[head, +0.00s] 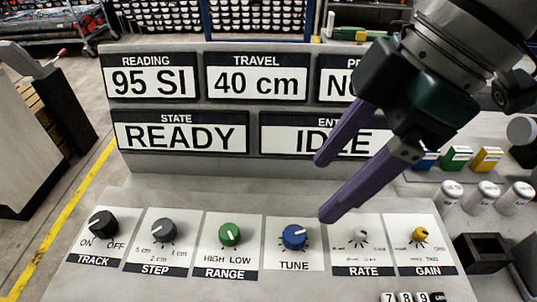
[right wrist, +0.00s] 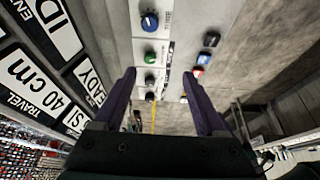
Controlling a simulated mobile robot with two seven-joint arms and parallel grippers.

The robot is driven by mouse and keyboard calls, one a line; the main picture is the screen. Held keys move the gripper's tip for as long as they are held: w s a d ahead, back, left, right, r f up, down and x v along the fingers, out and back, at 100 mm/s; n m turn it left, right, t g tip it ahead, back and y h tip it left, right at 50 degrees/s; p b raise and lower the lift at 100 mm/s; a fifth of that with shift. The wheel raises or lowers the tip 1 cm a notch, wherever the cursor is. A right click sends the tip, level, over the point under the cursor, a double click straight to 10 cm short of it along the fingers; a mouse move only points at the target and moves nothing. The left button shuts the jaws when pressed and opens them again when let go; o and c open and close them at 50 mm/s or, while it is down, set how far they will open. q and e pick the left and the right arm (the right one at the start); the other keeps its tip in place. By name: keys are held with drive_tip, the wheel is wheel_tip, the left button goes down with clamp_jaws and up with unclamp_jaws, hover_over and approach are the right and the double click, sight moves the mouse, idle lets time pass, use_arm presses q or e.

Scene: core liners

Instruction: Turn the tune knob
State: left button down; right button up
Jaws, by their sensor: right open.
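The tune knob (head: 294,237) is a blue dial with a white pointer line, on a white plate marked TUNE on the sloped grey panel. The pointer is turned to the upper right. In the right wrist view the blue knob (right wrist: 150,21) is at the top, beyond the fingertips. My right gripper (head: 322,190) is open, with its two purple fingers empty. In the head view it is above and a little right of the knob, apart from it. It also shows in the right wrist view (right wrist: 158,82). My left gripper is not in view.
Left of the knob are the green range (head: 230,234), grey step (head: 163,231) and black track (head: 102,225) knobs. To the right are the rate (head: 361,237) and yellow gain (head: 420,235) knobs. An upright display board (head: 185,170) stands behind. Silver cylinders (head: 487,192) stand at right.

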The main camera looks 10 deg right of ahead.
drive_tip(key=n+b, duration=0.1)
drive_tip(key=b, duration=0.6)
approach(297, 234)
drive_tip(key=r, duration=0.1)
drive_tip(key=shift+g, duration=0.3)
drive_tip(key=b+x, duration=0.1)
drive_tip(key=x, duration=0.8)
drive_tip(key=shift+w+d+f+b, duration=0.1)
drive_tip(key=shift+w+f+b, duration=0.2)
drive_tip(key=shift+b, duration=0.1)
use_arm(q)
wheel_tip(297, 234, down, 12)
